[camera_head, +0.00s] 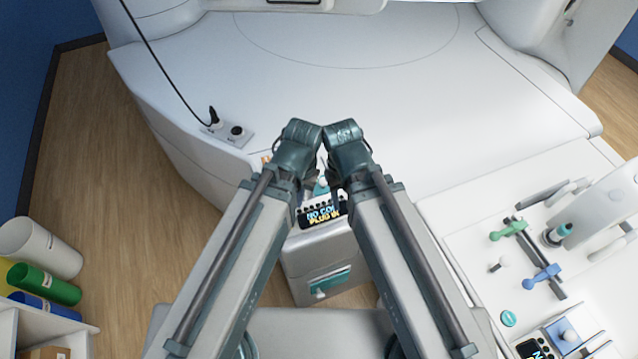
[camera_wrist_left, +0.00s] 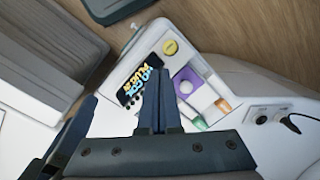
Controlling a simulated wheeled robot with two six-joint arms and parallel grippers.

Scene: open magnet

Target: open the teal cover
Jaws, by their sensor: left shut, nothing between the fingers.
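A teal panel with a pale knob (camera_head: 330,281) is on the front of the white cabinet below the display. A small teal patch (camera_head: 321,188) also shows between my grippers, mostly hidden; I cannot tell which one is the teal cover. My left gripper (camera_head: 309,186) is shut and empty over the cabinet top, also seen in the left wrist view (camera_wrist_left: 160,85). My right gripper (camera_head: 337,194) is close beside it over the same top; its fingers are too small and dark to read. No clearly teal cover shows in the left wrist view.
The cabinet top carries a "NO COIL PLUG IN" display (camera_wrist_left: 145,83), a yellow button (camera_wrist_left: 170,47) and a purple panel (camera_wrist_left: 187,84). A white scanner bed (camera_head: 400,110) stands behind. A counter with green (camera_head: 509,229) and blue (camera_head: 542,277) handles is at right.

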